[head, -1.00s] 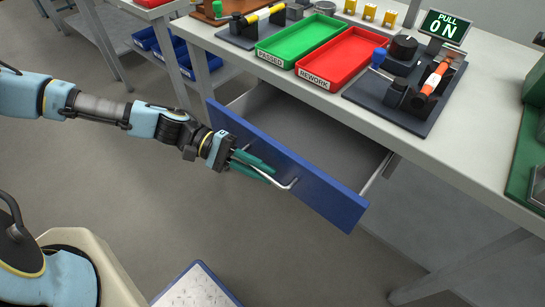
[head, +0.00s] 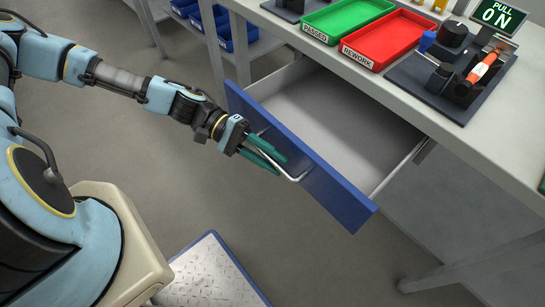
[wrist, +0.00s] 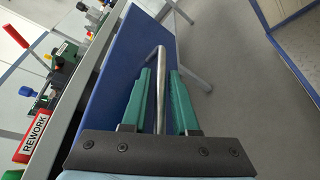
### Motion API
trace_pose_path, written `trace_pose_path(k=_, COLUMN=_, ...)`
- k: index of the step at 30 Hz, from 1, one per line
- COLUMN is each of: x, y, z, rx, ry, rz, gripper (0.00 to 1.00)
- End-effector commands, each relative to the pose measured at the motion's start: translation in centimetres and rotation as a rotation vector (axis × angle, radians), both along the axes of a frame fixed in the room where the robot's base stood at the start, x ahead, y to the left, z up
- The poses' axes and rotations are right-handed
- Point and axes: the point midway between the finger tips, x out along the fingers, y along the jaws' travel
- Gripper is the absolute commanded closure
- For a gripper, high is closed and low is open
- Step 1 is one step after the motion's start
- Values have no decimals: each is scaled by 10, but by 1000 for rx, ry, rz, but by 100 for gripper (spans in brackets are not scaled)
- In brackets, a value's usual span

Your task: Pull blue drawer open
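The blue drawer (head: 335,191) is pulled well out from under the bench, and its pale empty inside (head: 335,117) shows. It also shows in the wrist view (wrist: 117,75). A bent metal handle (head: 298,178) stands out from its front. My gripper (head: 274,160) is at this handle, its two green fingers apart. In the wrist view the handle bar (wrist: 160,85) runs between the fingers of my gripper (wrist: 163,78), with gaps showing beside it. The near end of the bar is partly hidden by the gripper.
On the bench top are a green tray (head: 347,14), a red tray (head: 398,39) and a dark tool fixture (head: 425,87). A blue-edged plate (head: 215,275) lies on the floor. Open floor surrounds the drawer's front.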

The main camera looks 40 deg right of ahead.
Motion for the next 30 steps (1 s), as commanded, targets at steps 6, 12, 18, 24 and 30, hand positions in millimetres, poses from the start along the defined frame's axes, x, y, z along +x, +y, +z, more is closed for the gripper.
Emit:
trace_pose_path(k=6, x=1, y=0, z=0, rx=0, ry=-1, rz=1, gripper=73)
trace_pose_path(k=12, x=19, y=5, z=2, rx=0, ry=-4, rz=4, gripper=73)
trace_pose_path(k=18, x=56, y=18, z=10, rx=0, ry=-6, rz=5, gripper=73)
trace_pose_path(k=24, x=86, y=29, z=18, rx=0, ry=-3, rz=3, gripper=73)
trace_pose_path(k=30, x=99, y=34, z=22, rx=0, ry=-1, rz=0, gripper=73)
